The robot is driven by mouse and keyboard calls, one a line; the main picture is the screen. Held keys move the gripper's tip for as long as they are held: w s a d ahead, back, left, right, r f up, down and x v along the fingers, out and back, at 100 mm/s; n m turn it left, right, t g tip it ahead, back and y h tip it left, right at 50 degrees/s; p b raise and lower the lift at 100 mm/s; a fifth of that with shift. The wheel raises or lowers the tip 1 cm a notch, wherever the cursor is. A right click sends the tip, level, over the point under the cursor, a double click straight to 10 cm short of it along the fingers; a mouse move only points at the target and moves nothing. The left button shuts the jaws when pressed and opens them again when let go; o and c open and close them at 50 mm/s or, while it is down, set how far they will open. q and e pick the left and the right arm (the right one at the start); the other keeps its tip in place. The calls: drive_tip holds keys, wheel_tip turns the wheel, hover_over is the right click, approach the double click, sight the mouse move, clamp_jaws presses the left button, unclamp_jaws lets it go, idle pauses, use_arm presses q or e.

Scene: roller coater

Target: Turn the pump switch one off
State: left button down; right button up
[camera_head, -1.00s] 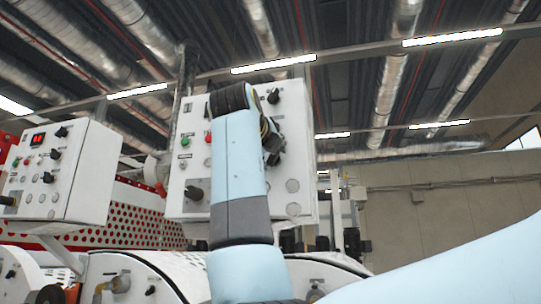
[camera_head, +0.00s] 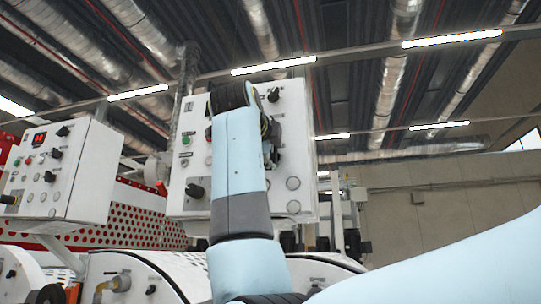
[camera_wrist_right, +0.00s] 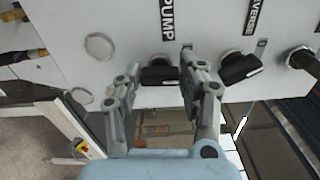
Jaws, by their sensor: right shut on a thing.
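The pump switch (camera_wrist_right: 158,76) is a black knob below a "PUMP" label on a white panel in the right wrist view. My right gripper (camera_wrist_right: 160,68) has one finger on each side of this knob and is shut on it. In the head view, the white control box (camera_head: 296,110) stands in the middle, and my right arm covers much of its face. My right gripper (camera_head: 272,145) shows only partly there, at the box face, and the pump switch is hidden or too small to tell. My left gripper is not in view.
Another black knob (camera_wrist_right: 240,68), labelled as reverse, sits close to the right of the pump switch. A further knob (camera_wrist_right: 302,58) is beyond it. A second control box (camera_head: 58,168) stands at the left. A green button (camera_head: 186,140) is on the middle box.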

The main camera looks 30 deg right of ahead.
drive_tip(key=n, duration=0.6)
drive_tip(key=shift+f+n, duration=0.2)
drive_tip(key=shift+n, duration=0.1)
idle(0.4)
drive_tip(key=o, duration=1.2)
drive_tip(key=shift+c, duration=0.2)
drive_tip(key=shift+r, duration=0.1)
